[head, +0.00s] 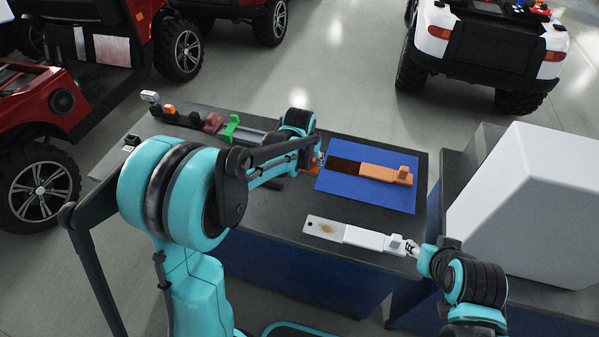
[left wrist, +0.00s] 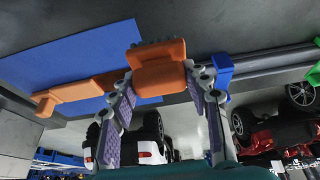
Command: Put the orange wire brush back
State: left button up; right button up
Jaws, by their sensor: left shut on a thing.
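My left gripper (head: 319,161) is over the left edge of the blue mat. It is shut on an orange block with dark teeth along one edge, which looks like the orange wire brush (left wrist: 160,68); in the head view (head: 308,171) it is mostly hidden by the gripper. A tool with an orange handle (head: 383,174) and a dark brown flat end lies on the blue mat (head: 350,198). My right gripper (head: 412,247) is at the knob end of a white-handled scraper (head: 360,237); whether its fingers close on it cannot be told.
A rail (head: 250,135) with several small coloured holders, one of them green (head: 231,127), runs along the table's back left. A blue holder (left wrist: 222,70) is beside my left fingers. A large white box (head: 530,200) stands at right. The front left of the table is hidden by my arm.

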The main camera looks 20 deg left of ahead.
pick_arm(q)
jog(key=shift+a+f, duration=0.85)
jog(key=shift+a, duration=0.3)
jog(key=shift+f+b, duration=1)
jog(key=shift+f, duration=0.9)
jog(key=shift+f, duration=0.15)
jog(key=o, duration=1.1)
